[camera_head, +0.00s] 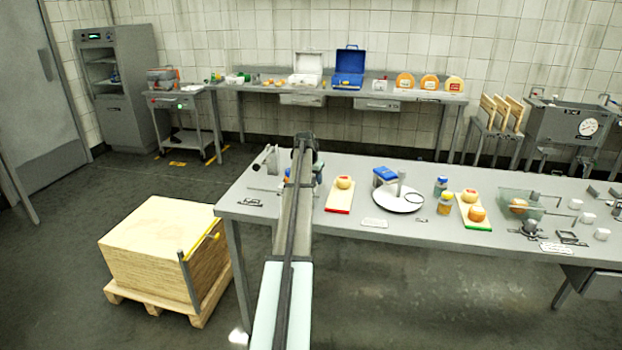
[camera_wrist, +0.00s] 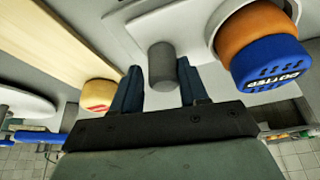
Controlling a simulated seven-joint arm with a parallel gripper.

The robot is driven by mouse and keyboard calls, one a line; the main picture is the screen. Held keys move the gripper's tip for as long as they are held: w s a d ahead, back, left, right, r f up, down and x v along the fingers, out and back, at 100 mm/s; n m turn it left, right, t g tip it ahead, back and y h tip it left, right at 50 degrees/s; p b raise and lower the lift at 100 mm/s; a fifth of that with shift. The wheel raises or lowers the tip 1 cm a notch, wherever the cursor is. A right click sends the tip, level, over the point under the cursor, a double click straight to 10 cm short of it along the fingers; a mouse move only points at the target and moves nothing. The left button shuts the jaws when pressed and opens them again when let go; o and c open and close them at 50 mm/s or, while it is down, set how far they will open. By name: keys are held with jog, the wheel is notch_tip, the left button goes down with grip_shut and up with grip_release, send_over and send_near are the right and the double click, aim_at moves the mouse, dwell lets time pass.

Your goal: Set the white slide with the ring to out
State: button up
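In the wrist view my gripper (camera_wrist: 158,85) is open. Its two dark blue fingers stand on either side of a short grey cylinder (camera_wrist: 162,62), with small gaps showing; depth between them is hard to judge. The cylinder is by a white plate (camera_wrist: 150,18), which may be the white slide. A pale curved rim (camera_wrist: 216,28) borders an orange jar with a blue lid (camera_wrist: 270,62); I cannot tell whether it is the ring. In the head view my arm hides most of the gripper and this spot at the table's left end. No slide position marking is readable.
On the metal table (camera_head: 300,222), a red-edged board (camera_head: 340,203) with a cheese lies right of my arm. A wooden crate (camera_head: 160,245) stands on the floor at left.

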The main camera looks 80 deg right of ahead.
jog(key=o, duration=0.3)
jog(key=shift+o, duration=0.2)
jog(key=shift+r, duration=0.1)
jog(key=v, duration=1.3)
jog(key=shift+r, duration=0.3)
jog(key=shift+a, duration=0.1)
